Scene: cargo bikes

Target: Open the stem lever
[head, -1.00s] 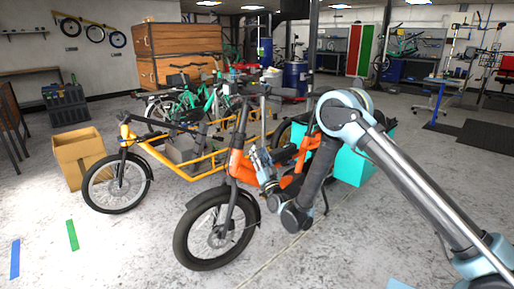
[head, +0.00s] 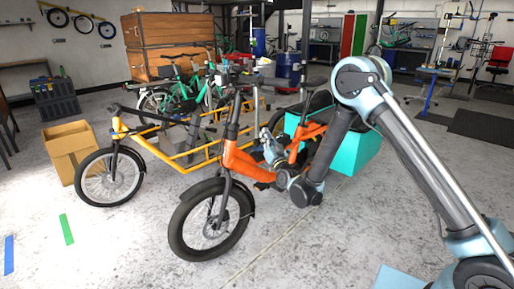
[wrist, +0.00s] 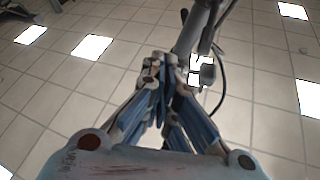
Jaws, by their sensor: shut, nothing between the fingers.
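The orange cargo bike (head: 238,160) stands in the middle of the head view, its dark steering stem (head: 233,115) rising to the handlebar. My gripper (head: 265,134) is just right of the stem in the picture, over the bike's frame, pointing up. In the wrist view the blue fingers of my gripper (wrist: 164,75) are shut and empty. A dark bike post (wrist: 190,38) runs upward beyond the fingertips. A small grey lever-like part (wrist: 207,74) shows beside it, right of the fingertips; I cannot tell whether it is the stem lever or whether it is open.
A yellow cargo bike (head: 180,158) stands close behind on the left, with a cardboard box (head: 70,150) beyond it. A turquoise box (head: 345,155) sits at the orange bike's rear. A dark cable (wrist: 222,92) hangs near my fingers.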

